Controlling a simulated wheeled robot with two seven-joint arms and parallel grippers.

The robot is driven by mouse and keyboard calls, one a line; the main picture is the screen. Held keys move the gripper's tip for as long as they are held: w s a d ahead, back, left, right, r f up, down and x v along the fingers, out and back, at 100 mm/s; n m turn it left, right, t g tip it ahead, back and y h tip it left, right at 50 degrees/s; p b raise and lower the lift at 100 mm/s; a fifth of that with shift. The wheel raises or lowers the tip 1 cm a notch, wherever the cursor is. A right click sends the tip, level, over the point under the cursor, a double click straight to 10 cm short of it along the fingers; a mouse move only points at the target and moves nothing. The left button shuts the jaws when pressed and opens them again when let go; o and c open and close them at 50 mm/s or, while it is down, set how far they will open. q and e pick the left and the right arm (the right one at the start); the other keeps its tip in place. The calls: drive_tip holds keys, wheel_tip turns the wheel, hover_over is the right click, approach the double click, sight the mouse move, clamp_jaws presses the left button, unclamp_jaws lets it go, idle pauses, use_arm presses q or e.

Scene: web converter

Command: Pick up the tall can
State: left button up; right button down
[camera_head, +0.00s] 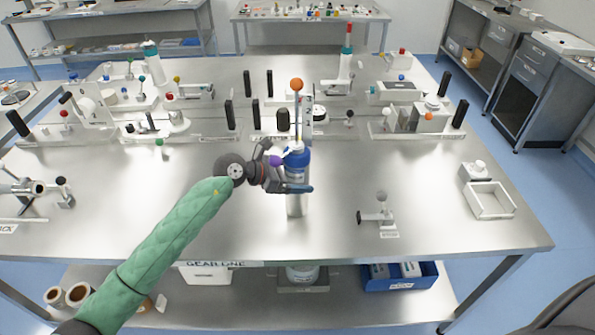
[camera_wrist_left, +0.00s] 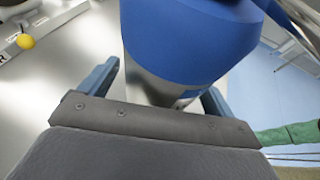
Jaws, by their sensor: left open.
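The tall can (camera_head: 296,172), with a blue upper part and a silver lower part, stands upright near the middle of the metal table. My left gripper (camera_head: 290,176) reaches it from the left, open, with one finger on the far side and a blue finger across the near side. In the left wrist view the can (camera_wrist_left: 190,42) fills the upper middle, in front of the palm and between the open fingers (camera_wrist_left: 158,88). Contact cannot be told. The can's lower part is partly hidden there. My right gripper is not in view.
An orange-topped rod (camera_head: 297,86) stands close behind the can. Fixtures with black posts (camera_head: 229,114) line the back. A small stand (camera_head: 382,210), a white tray (camera_head: 490,200) and a white box (camera_head: 474,174) are to the right. The table's front is mostly clear.

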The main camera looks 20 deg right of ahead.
use_arm(q)
drive_tip(key=shift+d+f, duration=0.15)
drive_tip(key=shift+d, duration=0.1)
drive_tip(key=c, duration=1.3)
drive_tip(key=shift+c, duration=1.4)
